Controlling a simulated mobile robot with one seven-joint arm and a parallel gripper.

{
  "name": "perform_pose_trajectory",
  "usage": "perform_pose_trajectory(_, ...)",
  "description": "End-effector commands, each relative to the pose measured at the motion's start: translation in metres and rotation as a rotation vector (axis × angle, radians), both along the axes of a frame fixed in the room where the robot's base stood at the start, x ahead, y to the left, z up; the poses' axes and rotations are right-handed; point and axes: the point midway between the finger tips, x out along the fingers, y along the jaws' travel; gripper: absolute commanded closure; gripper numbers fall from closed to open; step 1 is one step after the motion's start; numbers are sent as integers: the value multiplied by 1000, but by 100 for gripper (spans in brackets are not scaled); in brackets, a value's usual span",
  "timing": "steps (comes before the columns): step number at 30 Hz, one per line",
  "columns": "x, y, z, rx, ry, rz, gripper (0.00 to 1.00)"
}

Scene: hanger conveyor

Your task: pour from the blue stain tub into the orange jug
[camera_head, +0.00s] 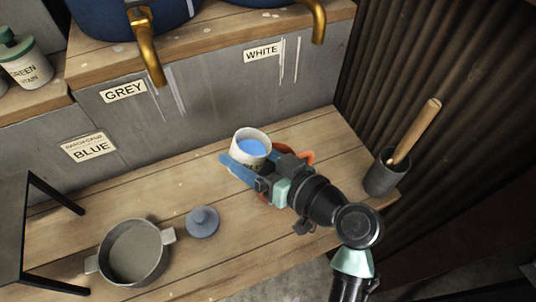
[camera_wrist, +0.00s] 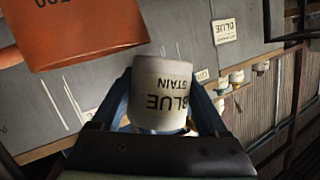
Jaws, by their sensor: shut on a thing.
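The blue stain tub (camera_head: 252,160) is a white tub with blue liquid inside, and its open top faces up in the head view. My gripper (camera_head: 255,170) is shut on it, with blue fingers on either side. In the wrist view the tub (camera_wrist: 161,90) sits between the fingers, its BLUE STAIN label upside down. The orange jug (camera_head: 306,156) is mostly hidden behind my gripper in the head view. In the wrist view the jug (camera_wrist: 75,35) fills the upper left, close beside the tub and apart from it.
A blue-grey knobbed lid (camera_head: 202,222) and a two-handled pot (camera_head: 108,273) are on the wooden bench (camera_head: 60,250). A grey cup (camera_head: 385,178) with a wooden-handled tool stands at the right. Brass taps (camera_head: 147,50) overhang the bench from behind. A black stand (camera_head: 25,225) is at the left.

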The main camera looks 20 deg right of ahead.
Motion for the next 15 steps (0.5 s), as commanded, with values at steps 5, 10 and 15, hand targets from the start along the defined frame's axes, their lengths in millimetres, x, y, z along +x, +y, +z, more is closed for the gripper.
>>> perform_pose_trajectory(5, -1, 1, 2, 64, 2, -1, 88)
perform_pose_trajectory(10, -1, 1, 2, 62, 2, -1, 88)
perform_pose_trajectory(15, -1, 2, 2, 135, 5, -2, 88)
